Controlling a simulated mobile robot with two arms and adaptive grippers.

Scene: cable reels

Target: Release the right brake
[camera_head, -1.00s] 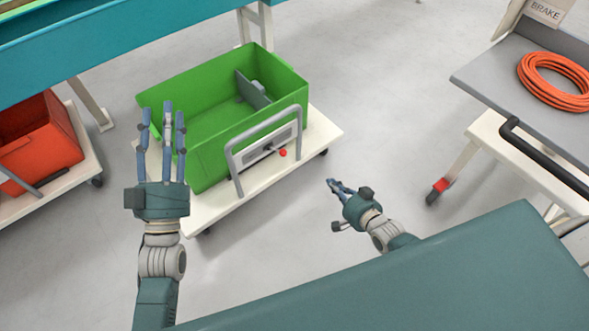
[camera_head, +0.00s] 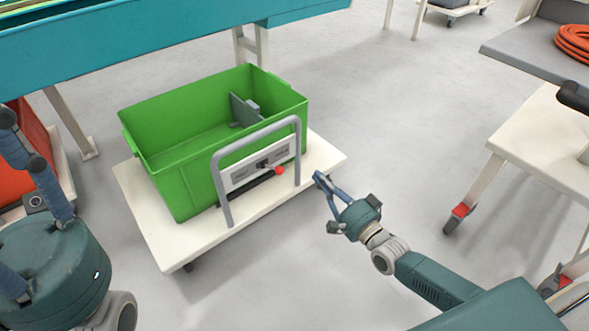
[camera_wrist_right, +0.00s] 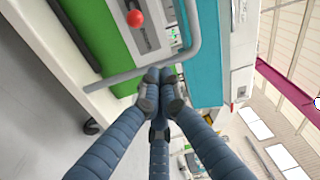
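A brake panel (camera_head: 258,170) with a short lever ending in a red ball knob (camera_head: 280,171) is fixed inside the grey handle frame of a white cart (camera_head: 150,221). Its lettering is too small to read. The knob also shows at the top of the right wrist view (camera_wrist_right: 135,18). My right gripper (camera_head: 320,178) is to the right of the knob, apart from it, with fingertips brought together and nothing between them. In the right wrist view the fingertips (camera_wrist_right: 160,88) appear just below the grey handle bar. My left gripper (camera_head: 22,150) is at the left edge, partly cut off, its visible fingers spread and empty.
A green bin (camera_head: 180,185) with a grey divider stands on the cart. The grey handle bar (camera_head: 216,180) arches around the panel. A teal bench (camera_head: 160,40) is behind. A table with an orange cable coil (camera_head: 575,42) stands right. Floor between is clear.

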